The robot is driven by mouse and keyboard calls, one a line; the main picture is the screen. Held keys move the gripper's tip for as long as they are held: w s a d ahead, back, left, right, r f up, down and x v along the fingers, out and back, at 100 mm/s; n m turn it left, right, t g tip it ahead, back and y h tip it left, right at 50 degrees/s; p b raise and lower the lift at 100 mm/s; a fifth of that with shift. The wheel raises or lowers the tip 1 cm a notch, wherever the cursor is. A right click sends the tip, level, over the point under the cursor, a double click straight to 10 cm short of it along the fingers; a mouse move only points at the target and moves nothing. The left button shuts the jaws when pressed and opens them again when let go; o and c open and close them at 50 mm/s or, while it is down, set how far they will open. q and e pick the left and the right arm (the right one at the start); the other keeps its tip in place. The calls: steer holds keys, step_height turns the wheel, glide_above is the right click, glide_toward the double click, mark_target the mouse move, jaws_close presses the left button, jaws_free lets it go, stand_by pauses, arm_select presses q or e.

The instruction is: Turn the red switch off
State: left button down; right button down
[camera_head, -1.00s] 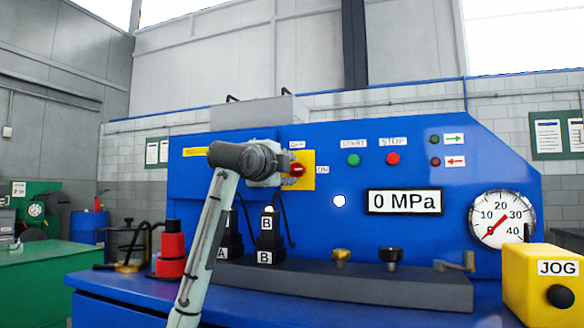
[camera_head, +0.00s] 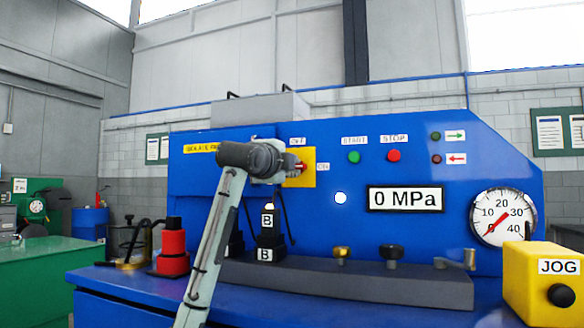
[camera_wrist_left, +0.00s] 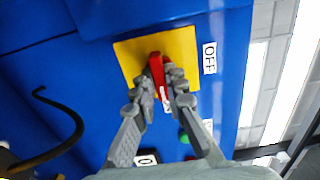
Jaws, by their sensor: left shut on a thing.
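The red switch (camera_head: 302,168) sits on a yellow plate (camera_head: 309,157) on the blue machine front. The OFF label (camera_head: 297,141) is above the plate and the ON label (camera_head: 322,167) is to its right. My left gripper (camera_head: 291,168) reaches the switch from the left and covers part of it. In the left wrist view the gripper (camera_wrist_left: 160,86) is shut on the red handle (camera_wrist_left: 156,66), one finger on each side. The handle lies lengthwise toward the ON side, slightly tilted; the fingers partly hide that label. My right gripper is not in view.
A green START button (camera_head: 354,157) and red STOP button (camera_head: 394,156) are right of the switch. The display (camera_head: 405,199) reads 0 MPa. A grey ledge (camera_head: 340,280) and black B-marked blocks (camera_head: 268,240) stand below. A yellow JOG box (camera_head: 540,285) is at right.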

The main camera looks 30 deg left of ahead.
arm_select(q)
steer(key=shift+n, duration=8.9)
steer(key=c, duration=1.6)
jaws_free()
steer(key=shift+o, duration=0.2)
